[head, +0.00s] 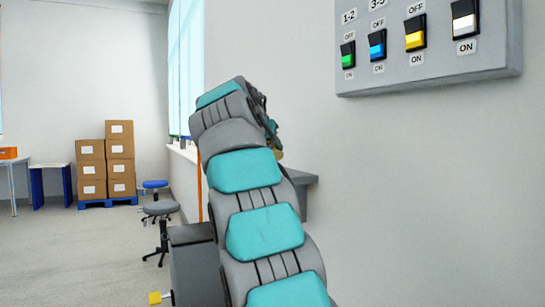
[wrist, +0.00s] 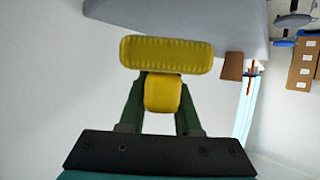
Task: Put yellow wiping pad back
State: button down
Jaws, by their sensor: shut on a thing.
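The yellow wiping pad (wrist: 167,55) is in the wrist view, a wide ribbed yellow head on a short yellow grip part. My gripper (wrist: 162,92) is shut on the grip part, with one green finger on each side. The wide head lies beyond the fingertips. The pad is clear of the grey surface near the top of that view, or overlaps it only in the picture; I cannot tell the gap. In the head view my arm hides nearly all of the gripper and pad.
A grey ledge (head: 306,182) juts from the wall behind my arm. A switch panel (head: 430,75) with coloured rockers hangs at upper right. Stools (head: 160,208) and stacked boxes (head: 106,165) stand far left. A small yellow item (head: 155,298) shows at bottom left. Left floor is mostly open.

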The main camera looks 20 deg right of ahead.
jog(key=w+d, duration=0.1)
jog(key=w+p, duration=0.1)
jog(key=w, duration=0.1)
jog(key=w+d+p, duration=0.1)
jog(key=w, duration=0.1)
jog(key=shift+w+d+f, duration=0.15)
jog(key=shift+d+f, duration=0.15)
jog(key=shift+d, duration=0.05)
jog(key=shift+f+b, duration=0.7)
jog(key=shift+f, duration=1.05)
jog(key=shift+f, duration=0.2)
jog(key=c, duration=0.6)
grip_release()
